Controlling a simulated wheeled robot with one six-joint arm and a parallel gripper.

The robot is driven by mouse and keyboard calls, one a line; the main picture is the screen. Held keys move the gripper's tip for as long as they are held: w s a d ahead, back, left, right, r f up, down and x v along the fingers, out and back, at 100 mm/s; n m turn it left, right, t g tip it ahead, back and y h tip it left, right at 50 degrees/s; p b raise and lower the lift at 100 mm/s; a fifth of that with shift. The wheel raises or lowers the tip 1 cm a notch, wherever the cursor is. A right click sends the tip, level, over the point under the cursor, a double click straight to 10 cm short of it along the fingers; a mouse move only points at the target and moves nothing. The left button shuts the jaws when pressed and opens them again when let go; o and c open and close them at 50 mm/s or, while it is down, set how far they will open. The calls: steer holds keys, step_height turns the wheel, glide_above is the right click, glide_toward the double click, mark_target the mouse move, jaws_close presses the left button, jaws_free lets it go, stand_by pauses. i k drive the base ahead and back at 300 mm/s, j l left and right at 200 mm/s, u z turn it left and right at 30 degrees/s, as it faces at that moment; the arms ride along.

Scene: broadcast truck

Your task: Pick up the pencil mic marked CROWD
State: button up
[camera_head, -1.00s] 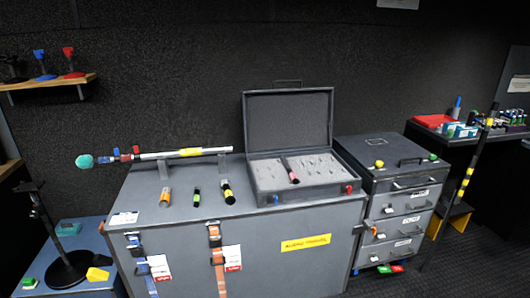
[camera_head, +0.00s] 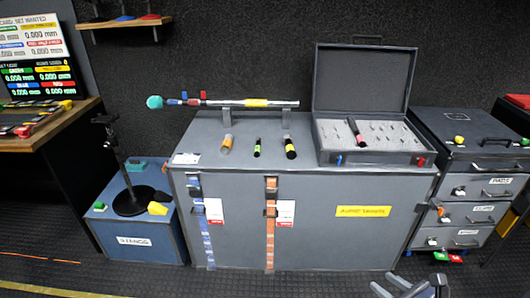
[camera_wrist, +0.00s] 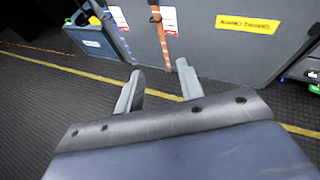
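Three short dark pencil mics lie on the grey flight case (camera_head: 330,235) in the head view. One has an orange band (camera_head: 227,144), one a green band (camera_head: 257,148), and one a yellow band (camera_head: 290,149). Another mic with a pinkish-red band (camera_head: 357,134) lies in the open foam-lined case (camera_head: 365,80) at the right. No CROWD marking is legible on any mic. My gripper (camera_head: 408,286) is low in front of the flight case, away from the mics. In the wrist view its fingers (camera_wrist: 160,74) are apart with only floor between them.
A long boom pole (camera_head: 240,103) rests on two supports behind the mics. A stand on a round base (camera_head: 130,203) is on the blue box at left. A drawer cabinet (camera_head: 470,175) stands at right. The floor (camera_head: 250,284) in front looks clear.

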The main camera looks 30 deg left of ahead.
mark_target(257, 149)
steer(key=i+j+z, duration=0.2)
steer(key=j, duration=0.7)
steer(key=i+j+z, duration=0.15)
steer(key=j, duration=0.8)
steer(key=j+z, duration=0.2)
steer(key=j, duration=0.75)
steer(key=i+j, duration=0.1)
steer(key=j, duration=0.3)
steer(key=i+j+z, duration=0.1)
steer(key=j, duration=0.3)
steer(key=i+j, duration=0.1)
steer(key=j, duration=0.35)
